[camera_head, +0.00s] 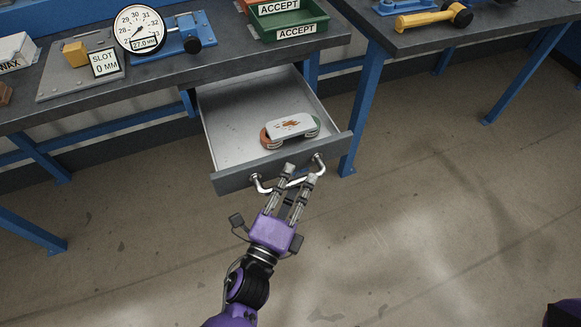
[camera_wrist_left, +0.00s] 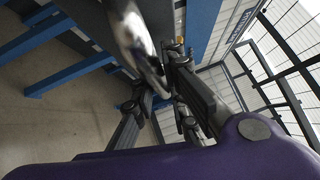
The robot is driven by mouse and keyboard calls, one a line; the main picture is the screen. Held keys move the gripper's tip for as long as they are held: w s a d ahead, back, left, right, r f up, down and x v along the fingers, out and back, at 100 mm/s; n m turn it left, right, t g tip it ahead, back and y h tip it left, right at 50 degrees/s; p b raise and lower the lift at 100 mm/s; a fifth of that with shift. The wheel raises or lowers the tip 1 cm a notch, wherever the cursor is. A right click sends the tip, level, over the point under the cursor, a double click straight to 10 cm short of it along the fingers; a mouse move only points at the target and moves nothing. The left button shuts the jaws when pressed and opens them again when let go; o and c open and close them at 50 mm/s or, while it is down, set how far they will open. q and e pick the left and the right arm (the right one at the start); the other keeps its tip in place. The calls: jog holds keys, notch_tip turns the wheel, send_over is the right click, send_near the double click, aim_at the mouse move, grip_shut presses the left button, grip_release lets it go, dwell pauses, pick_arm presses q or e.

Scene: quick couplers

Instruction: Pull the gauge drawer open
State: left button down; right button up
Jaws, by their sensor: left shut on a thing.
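The gauge drawer (camera_head: 228,150) stands pulled out from under the workbench, showing its pale inside and dark front. Its curved metal handle (camera_head: 262,186) is on the front panel, and a shiny bar of it fills the upper middle of the left wrist view (camera_wrist_left: 132,36). My left gripper (camera_head: 301,170), with a purple palm, reaches up from below and is shut on the handle. Its fingers partly cover the handle. A white oblong piece with an orange end and a green end (camera_head: 291,125) lies in the drawer. My right gripper is not in view.
A second bench (camera_head: 420,38) stands right. The floor (camera_head: 420,220) in front is clear.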

pick_arm(q)
jog(key=shift+s+d, duration=0.2)
jog(key=shift+s, duration=0.55)
jog(key=shift+f, duration=0.1)
jog(key=c, duration=1.7)
grip_release()
jog(key=v, duration=1.2)
